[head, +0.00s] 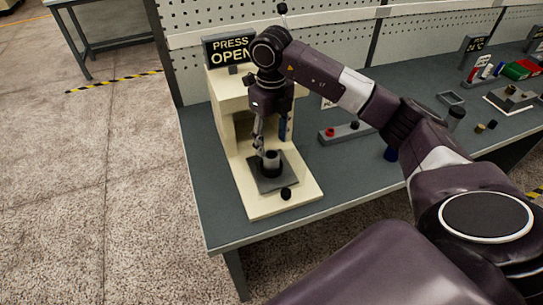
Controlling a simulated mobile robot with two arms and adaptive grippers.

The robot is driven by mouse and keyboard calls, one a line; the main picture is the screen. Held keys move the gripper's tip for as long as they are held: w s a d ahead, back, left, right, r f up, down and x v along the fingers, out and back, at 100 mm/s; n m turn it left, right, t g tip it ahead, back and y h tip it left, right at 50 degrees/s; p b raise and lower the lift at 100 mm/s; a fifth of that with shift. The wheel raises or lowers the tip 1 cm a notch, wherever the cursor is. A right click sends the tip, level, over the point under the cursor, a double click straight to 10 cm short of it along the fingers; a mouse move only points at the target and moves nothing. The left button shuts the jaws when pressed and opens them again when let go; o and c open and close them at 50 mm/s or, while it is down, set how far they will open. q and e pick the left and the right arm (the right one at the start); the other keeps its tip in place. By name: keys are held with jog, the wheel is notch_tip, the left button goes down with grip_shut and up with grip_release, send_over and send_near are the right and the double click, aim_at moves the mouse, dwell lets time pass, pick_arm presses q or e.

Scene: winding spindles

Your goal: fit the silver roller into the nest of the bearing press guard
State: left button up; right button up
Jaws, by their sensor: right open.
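The cream bearing press (222,88) stands at the left end of the bench under a sign reading "PRESS OPEN". A dark square plate (288,178) lies on its base. The silver roller (271,158), a short grey cylinder, stands upright at the dark nest in the middle of this plate; how deep it sits I cannot tell. My right gripper (259,143) points down just above and left of the roller, open, with nothing held between its fingers. Whether a finger touches the roller is unclear. My left gripper is out of view.
A black knob (286,193) is at the press base's front. My right arm spans the bench. Bins (520,69) stand far right.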

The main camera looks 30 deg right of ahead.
notch_tip(320, 180, up, 5)
jog(key=shift+f+b, duration=0.1)
jog(key=shift+b, duration=0.35)
